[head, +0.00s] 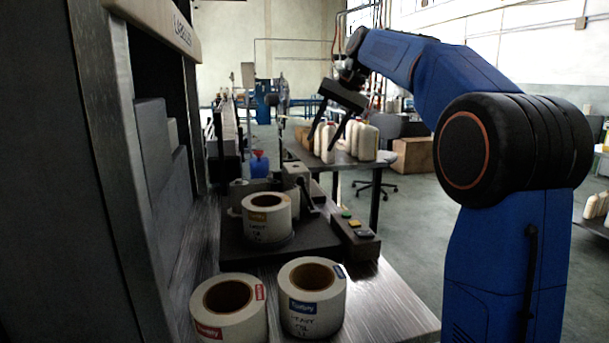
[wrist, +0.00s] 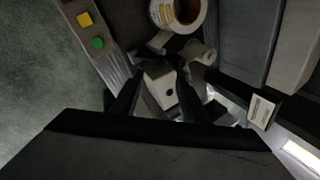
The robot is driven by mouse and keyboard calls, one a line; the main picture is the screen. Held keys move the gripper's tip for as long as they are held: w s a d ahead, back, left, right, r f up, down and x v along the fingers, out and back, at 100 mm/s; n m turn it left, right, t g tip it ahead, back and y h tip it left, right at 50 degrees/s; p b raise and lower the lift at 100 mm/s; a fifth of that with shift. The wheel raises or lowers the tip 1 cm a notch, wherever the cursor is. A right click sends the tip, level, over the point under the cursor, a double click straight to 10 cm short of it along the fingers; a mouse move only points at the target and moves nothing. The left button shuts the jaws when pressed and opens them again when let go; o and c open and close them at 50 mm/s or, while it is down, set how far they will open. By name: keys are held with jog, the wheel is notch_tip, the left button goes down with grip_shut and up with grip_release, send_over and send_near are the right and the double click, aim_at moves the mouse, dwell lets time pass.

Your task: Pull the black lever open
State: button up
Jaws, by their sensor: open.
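The black lever (head: 308,197) appears as a thin dark bar beside a grey block (head: 297,174) at the back of the labelling station. In the wrist view a pale block with a dark round hole (wrist: 161,87) lies between and beyond my fingers; I cannot clearly pick out the lever there. My gripper (head: 323,146) is open and points downward, above and behind the block in the head view. In the wrist view its two dark fingers (wrist: 158,72) stand apart with nothing visibly held. No contact with the lever can be made out.
A label roll (head: 267,217) sits on the dark platform, and two more rolls stand in front. A button box (head: 354,237) is to the right. A dark machine frame (head: 110,120) walls the left. White bottles (head: 362,140) stand on a table behind.

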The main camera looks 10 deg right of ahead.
aim_at(304, 178)
jog(key=x, duration=1.2)
jog(key=shift+w+a+f, duration=0.1)
jog(key=shift+a+f, duration=0.1)
jog(key=shift+f, duration=0.15)
grip_shut()
